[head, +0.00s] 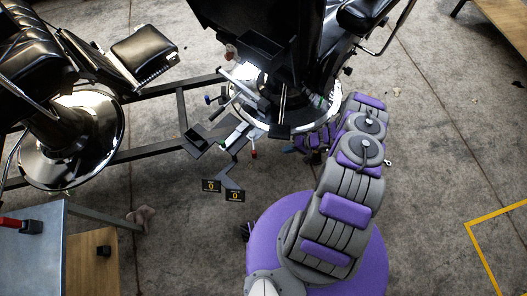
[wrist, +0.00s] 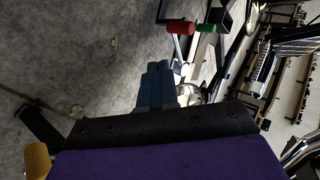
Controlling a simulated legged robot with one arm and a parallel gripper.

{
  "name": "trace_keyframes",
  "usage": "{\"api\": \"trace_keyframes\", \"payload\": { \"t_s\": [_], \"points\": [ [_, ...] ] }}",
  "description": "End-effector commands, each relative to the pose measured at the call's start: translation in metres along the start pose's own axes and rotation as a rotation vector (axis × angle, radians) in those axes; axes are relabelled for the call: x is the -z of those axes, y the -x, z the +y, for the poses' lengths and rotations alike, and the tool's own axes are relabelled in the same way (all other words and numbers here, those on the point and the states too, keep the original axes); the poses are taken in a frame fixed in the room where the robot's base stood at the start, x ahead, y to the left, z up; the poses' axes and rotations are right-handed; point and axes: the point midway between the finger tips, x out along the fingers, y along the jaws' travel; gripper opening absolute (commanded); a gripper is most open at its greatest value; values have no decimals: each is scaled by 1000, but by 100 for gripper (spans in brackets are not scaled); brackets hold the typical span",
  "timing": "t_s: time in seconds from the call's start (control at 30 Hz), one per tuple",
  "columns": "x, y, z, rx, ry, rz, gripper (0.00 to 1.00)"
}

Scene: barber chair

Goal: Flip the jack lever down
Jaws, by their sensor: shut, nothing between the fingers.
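Thin levers stick out from the base of the middle barber chair (head: 280,118). One has a red handle (head: 253,154) and one has a green handle (head: 222,142). I cannot tell by looks which is the jack lever. The wrist view shows a red handle (wrist: 181,27) beside a green one (wrist: 206,28), just beyond my fingertips. My gripper (wrist: 160,66) has blue fingers pressed together, with nothing between them, and appears apart from the handles. In the head view my gripper (head: 288,149) is partly hidden by my arm, to the right of the red handle.
A second black chair (head: 75,130) stands at the left, joined by a dark floor frame (head: 165,150). Two pedals (head: 222,190) lie low in front of the middle chair. A grey table (head: 35,250) is at the lower left.

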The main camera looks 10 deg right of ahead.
Motion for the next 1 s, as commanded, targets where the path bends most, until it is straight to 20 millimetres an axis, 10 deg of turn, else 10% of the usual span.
{"api": "trace_keyframes", "payload": {
  "t_s": [1.0],
  "points": [
    [0, -128, -25, -1, 1, -1, 0]
  ]
}}
